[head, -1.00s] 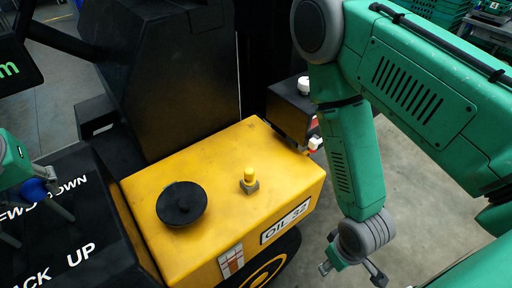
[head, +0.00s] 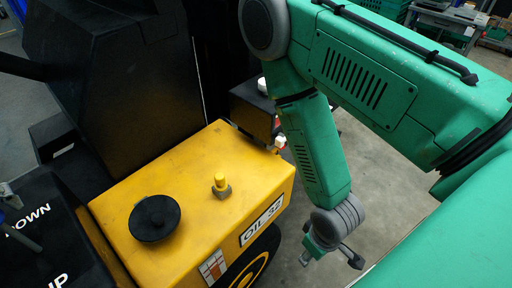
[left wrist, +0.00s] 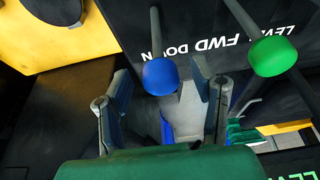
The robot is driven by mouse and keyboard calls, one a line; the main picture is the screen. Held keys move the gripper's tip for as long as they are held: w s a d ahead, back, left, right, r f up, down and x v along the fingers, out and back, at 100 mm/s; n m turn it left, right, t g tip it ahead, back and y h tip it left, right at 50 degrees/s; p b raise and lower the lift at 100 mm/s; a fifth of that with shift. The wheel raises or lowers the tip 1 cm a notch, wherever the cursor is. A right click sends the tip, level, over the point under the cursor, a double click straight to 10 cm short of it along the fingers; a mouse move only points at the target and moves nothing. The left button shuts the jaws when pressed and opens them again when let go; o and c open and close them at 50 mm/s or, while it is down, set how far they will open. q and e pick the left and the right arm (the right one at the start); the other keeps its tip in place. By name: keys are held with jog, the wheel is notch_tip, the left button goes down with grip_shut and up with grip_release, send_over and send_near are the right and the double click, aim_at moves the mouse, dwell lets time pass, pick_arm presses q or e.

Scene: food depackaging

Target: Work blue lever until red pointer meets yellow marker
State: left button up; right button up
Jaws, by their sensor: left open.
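The blue lever has a round blue knob (left wrist: 160,76) on a dark rod in the left wrist view. My left gripper (left wrist: 158,98) is open, with one finger on each side of the knob in that picture; I see no clear contact. In the head view only a bit of the blue lever (head: 11,196) shows at the left edge. My right gripper (head: 330,258) hangs open and empty over the floor, right of the yellow tank. I cannot make out a red pointer or a yellow marker in either view.
A green-knobbed lever (left wrist: 272,56) stands close beside the blue one. A black box (head: 254,110) is behind the tank. Grey floor lies right.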

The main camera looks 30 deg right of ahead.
pick_arm(q)
jog(key=p+v, duration=0.4)
jog(key=v, duration=0.3)
jog(key=shift+r, duration=0.1)
